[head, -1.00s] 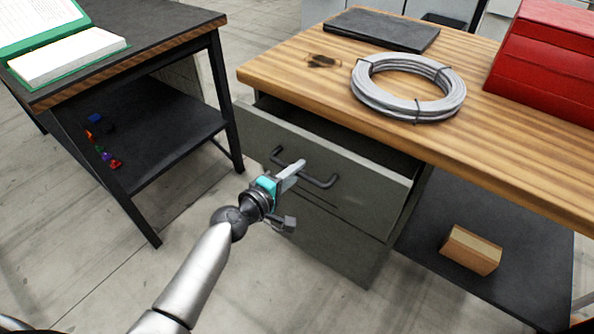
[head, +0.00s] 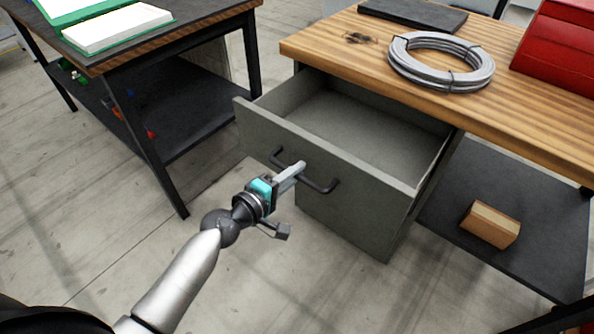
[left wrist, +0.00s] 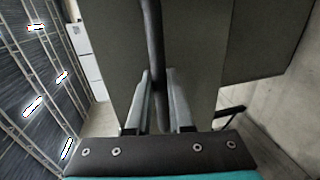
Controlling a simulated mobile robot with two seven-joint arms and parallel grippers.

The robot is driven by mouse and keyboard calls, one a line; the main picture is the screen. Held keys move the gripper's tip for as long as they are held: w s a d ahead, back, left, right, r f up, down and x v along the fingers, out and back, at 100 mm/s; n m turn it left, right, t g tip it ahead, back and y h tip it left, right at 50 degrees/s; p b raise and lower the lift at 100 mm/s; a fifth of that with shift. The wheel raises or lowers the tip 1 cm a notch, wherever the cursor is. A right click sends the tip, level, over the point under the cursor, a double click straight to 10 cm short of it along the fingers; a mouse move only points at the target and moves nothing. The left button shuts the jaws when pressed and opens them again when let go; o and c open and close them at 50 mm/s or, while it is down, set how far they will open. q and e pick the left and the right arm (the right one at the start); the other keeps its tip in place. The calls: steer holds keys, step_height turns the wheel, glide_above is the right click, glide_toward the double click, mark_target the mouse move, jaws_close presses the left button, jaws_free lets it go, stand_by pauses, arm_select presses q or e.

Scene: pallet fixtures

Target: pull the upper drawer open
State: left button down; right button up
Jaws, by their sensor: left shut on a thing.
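The upper drawer (head: 345,183) is a grey drawer under the wooden workbench, and it stands well out from the cabinet. Its inside looks empty where it shows. Its dark bar handle (head: 321,186) runs across the front panel. My right gripper is not in view.
A coil of grey cable (head: 440,78), a red toolbox (head: 560,45) and a dark flat case (head: 415,14) lie on the workbench (head: 335,48). A cardboard box (head: 490,225) sits on the low shelf. A black table (head: 200,30) stands at the left. The floor before the drawer is clear.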

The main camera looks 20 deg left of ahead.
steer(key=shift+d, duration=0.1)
arm_select(q)
steer(key=c, duration=0.8)
jaws_free()
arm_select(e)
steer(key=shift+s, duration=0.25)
arm_select(q)
steer(key=b+v, duration=0.3)
steer(key=v, duration=1.2)
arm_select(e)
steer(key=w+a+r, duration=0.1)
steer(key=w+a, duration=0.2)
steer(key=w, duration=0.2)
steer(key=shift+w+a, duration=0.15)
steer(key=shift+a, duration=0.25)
arm_select(q)
steer(key=shift+s, duration=0.15)
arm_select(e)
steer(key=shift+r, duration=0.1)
